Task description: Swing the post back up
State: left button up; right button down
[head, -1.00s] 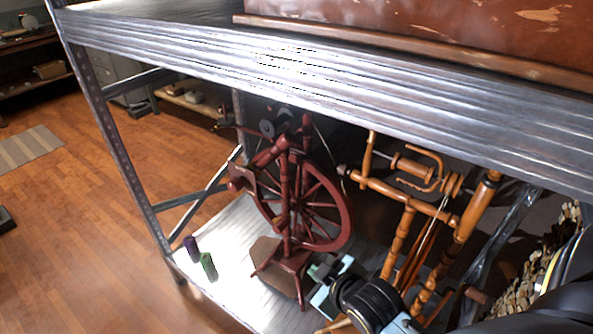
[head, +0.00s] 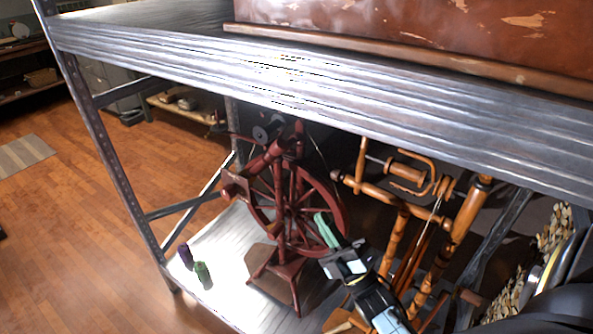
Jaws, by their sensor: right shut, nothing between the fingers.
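A dark red spinning wheel (head: 277,190) stands on the lower shelf, with an upright post and a spoked wheel. A lighter orange-brown wooden spinning wheel (head: 404,208) is to its right, with slanted posts and a flyer at its top. I cannot tell which of these posts the task means. My right gripper (head: 328,231) reaches up from the lower right with its pale green fingers shut and empty. In the picture its fingers overlap the lower right of the red wheel's rim; whether they touch it is unclear. My left gripper is not in view.
A metal upper shelf (head: 300,78) crosses above both wheels and bears a worn brown chest (head: 420,30). A purple spool (head: 186,257) and a green spool (head: 202,272) stand at the lower shelf's left. A metal rack post (head: 110,160) is at the left; open wooden floor lies beyond.

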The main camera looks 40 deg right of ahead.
jog(key=p, duration=0.2)
send_near(271, 155)
jog(key=w+d+r, duration=0.1)
jog(key=w+r, duration=0.2)
jog(key=r, duration=0.1)
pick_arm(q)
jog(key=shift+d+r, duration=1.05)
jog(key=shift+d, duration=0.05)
pick_arm(e)
jog(key=shift+w+r, duration=0.25)
jog(key=shift+w, duration=0.4)
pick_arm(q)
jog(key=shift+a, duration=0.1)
